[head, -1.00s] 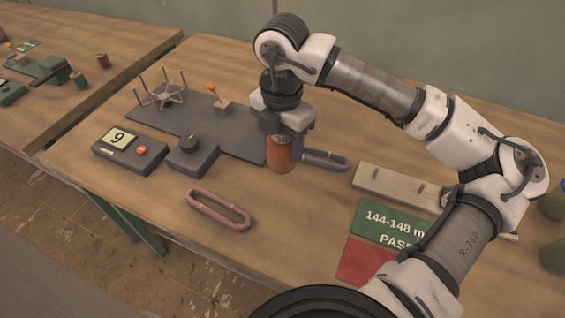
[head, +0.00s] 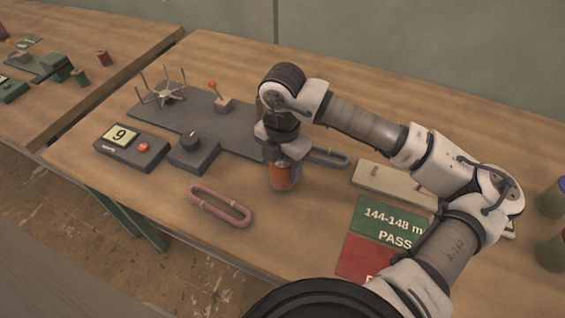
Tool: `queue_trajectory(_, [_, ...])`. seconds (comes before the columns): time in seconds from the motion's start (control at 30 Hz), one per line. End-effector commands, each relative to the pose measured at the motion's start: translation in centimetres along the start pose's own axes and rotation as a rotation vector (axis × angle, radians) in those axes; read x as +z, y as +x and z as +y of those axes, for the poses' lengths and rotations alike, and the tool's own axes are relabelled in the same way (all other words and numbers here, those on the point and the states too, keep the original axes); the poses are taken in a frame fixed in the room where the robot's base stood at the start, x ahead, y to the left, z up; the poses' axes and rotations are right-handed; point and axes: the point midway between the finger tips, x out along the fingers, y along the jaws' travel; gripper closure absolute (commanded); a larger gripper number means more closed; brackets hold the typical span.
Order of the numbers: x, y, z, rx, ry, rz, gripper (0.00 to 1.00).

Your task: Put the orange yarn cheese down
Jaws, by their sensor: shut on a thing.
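The orange yarn cheese (head: 283,178) is an upright orange cylinder near the middle of the wooden table in the head view. My gripper (head: 283,163) points straight down and is shut on its top part. The cheese's lower end is at or very near the tabletop; I cannot tell whether it touches. Its top is hidden by the gripper.
A pink loop (head: 220,206) lies to the left on the table (head: 310,240). Behind are a dark grey plate (head: 232,140) with a spoked reel (head: 166,92), a knob box (head: 194,151) and a display showing 9 (head: 130,147). A green PASS card (head: 388,222) and red card (head: 362,259) lie right.

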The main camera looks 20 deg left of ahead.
Motion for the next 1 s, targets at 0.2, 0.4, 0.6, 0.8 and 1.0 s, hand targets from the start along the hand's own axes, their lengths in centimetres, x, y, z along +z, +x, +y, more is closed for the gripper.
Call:
queue_trajectory(0.2, [0.0,0.1,0.0,0.000,0.000,0.000,0.24])
queue_trajectory(0.4, [0.0,0.1,0.0,0.000,0.000,0.000,0.24])
queue_trajectory(0.6, [0.0,-0.6,0.0,0.000,0.000,-0.001,0.24])
queue_trajectory(0.8, [0.1,-4.1,0.1,0.001,-0.001,-0.005,0.24])
queue_trajectory(1.0, [0.1,-8.4,0.0,0.000,0.001,-0.005,0.24])
